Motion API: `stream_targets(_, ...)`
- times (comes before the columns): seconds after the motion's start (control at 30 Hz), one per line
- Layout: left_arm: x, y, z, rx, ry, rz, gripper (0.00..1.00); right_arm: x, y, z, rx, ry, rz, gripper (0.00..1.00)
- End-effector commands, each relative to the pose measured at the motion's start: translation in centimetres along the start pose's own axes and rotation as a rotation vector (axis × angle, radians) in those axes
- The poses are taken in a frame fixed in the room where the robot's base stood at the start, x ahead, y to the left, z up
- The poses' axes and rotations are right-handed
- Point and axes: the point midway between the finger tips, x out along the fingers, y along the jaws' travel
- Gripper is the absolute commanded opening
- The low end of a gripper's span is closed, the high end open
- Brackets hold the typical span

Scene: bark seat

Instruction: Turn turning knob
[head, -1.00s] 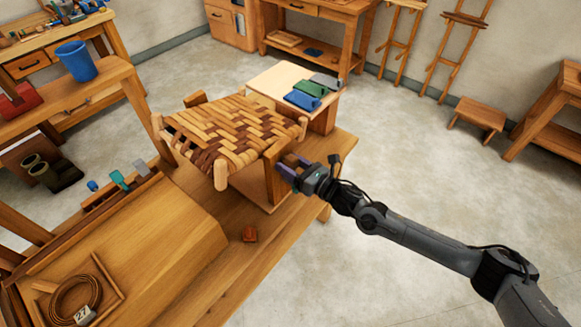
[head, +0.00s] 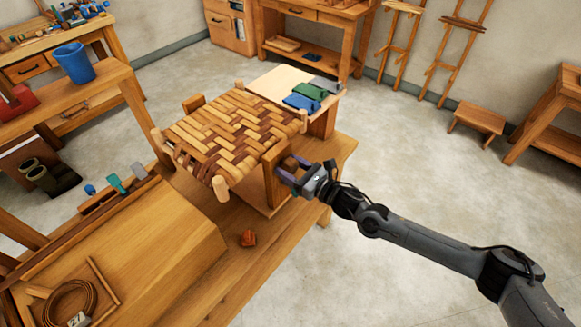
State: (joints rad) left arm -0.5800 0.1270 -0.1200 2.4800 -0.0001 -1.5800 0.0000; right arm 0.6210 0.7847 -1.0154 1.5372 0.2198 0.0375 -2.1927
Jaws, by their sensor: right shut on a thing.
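The woven bark seat (head: 225,130) is a wooden frame with short round posts at its corners, mounted on a wooden stand on the workbench. The turning knob (head: 289,163) is a small brown piece on the stand's right end, by the upright wooden board (head: 271,177); it is partly hidden. My left gripper is out of view.
Blue, green and grey folded cloths (head: 310,94) lie on a pale board behind the seat. A small red-brown block (head: 248,238) lies on the bench (head: 230,270) in front. A coil (head: 70,302) sits in a tray at lower left. Open floor lies to the right.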

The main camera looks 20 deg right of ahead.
Motion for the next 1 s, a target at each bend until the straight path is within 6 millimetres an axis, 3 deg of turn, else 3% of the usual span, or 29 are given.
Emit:
stream_targets(0.03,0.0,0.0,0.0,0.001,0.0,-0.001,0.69,0.0,0.0,0.1,0.0,-0.002,0.001,0.62)
stream_targets(0.13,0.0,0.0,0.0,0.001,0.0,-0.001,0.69,0.0,0.0,0.1,0.001,-0.002,0.0,0.77)
stream_targets(0.57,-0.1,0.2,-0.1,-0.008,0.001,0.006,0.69,-0.7,0.0,0.0,0.001,0.0,0.0,0.78)
stream_targets(1.0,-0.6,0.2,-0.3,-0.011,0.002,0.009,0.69,-7.7,0.0,0.0,0.0,0.002,0.0,0.78)
